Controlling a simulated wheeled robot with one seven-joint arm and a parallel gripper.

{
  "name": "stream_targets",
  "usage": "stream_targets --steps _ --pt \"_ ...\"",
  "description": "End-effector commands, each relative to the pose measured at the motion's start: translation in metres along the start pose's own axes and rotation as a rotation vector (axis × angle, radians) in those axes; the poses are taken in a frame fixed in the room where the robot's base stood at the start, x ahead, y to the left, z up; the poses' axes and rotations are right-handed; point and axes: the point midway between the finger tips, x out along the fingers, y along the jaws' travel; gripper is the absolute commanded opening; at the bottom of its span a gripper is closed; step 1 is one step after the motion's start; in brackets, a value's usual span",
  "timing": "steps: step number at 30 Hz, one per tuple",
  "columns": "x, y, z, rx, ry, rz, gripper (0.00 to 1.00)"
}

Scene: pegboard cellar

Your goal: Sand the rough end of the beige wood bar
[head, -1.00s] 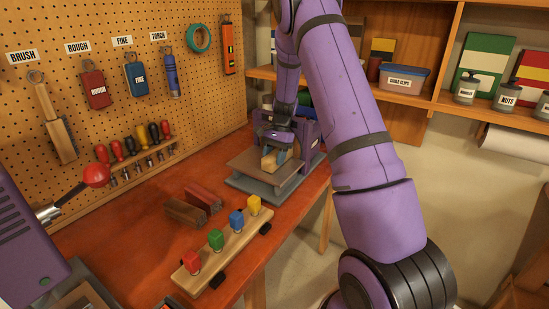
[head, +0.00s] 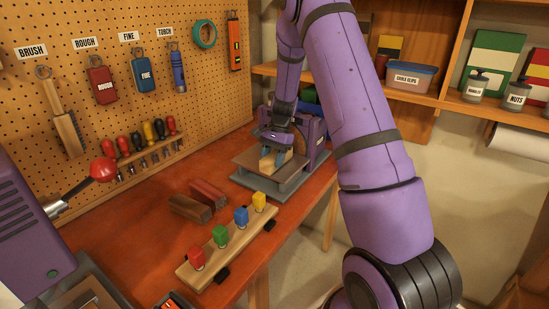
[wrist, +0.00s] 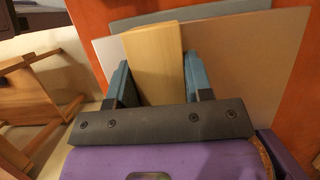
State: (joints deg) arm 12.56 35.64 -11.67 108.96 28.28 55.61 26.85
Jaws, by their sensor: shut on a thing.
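The beige wood bar (head: 268,161) is held just above or on the grey table plate (head: 253,163) of a purple bench machine (head: 319,138). My gripper (head: 278,150) is shut on the bar. In the wrist view, the bar (wrist: 154,55) stands between the two blue fingers of my gripper (wrist: 156,82), its far end reaching over the grey plate (wrist: 240,50). I cannot tell which bar end is rough, nor whether it touches an abrasive face. My arm hides part of the machine.
A rack with red, green, blue and yellow blocks (head: 228,243) lies in front on the red bench (head: 135,225), near two dark bars (head: 190,207). A red-knobbed lever (head: 103,169) is at left. Tools hang on the pegboard (head: 110,20). Shelves stand at right.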

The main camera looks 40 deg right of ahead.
Motion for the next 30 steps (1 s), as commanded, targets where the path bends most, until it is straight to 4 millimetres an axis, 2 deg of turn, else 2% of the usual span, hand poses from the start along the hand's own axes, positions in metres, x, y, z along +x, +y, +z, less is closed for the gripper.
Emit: stream_targets --steps 30 --pt "-0.078 0.0 0.032 -0.001 0.001 -0.001 0.14"
